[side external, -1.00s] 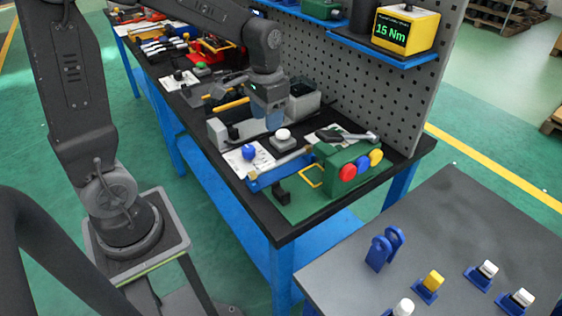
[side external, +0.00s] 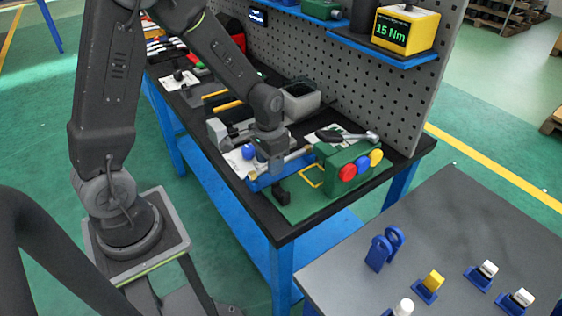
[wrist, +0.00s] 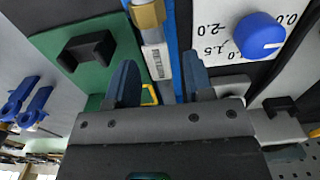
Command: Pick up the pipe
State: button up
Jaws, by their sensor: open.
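The pipe lies in a blue holder (side external: 263,184) on the green mat. Its brass end (side external: 252,175) shows at the left, and part of its grey tube (side external: 297,155) shows at the right. In the wrist view the pipe (wrist: 156,58) has a brass fitting and a barcode label. My gripper (side external: 276,166) is low over the middle of the pipe and hides part of it. In the wrist view my gripper (wrist: 160,75) is open, with one blue finger on each side of the pipe. I cannot tell whether either finger touches it.
A blue knob (side external: 249,152) on a white dial sheet stands close behind the pipe. A black block (side external: 280,195) is in front. A green box (side external: 343,165) with coloured buttons stands to the right. A grey pegboard (side external: 425,90) rises behind the bench.

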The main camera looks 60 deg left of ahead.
jog(key=shift+f, duration=0.3)
jog(key=shift+c, duration=0.3)
grip_shut()
jog(key=shift+r, duration=0.15)
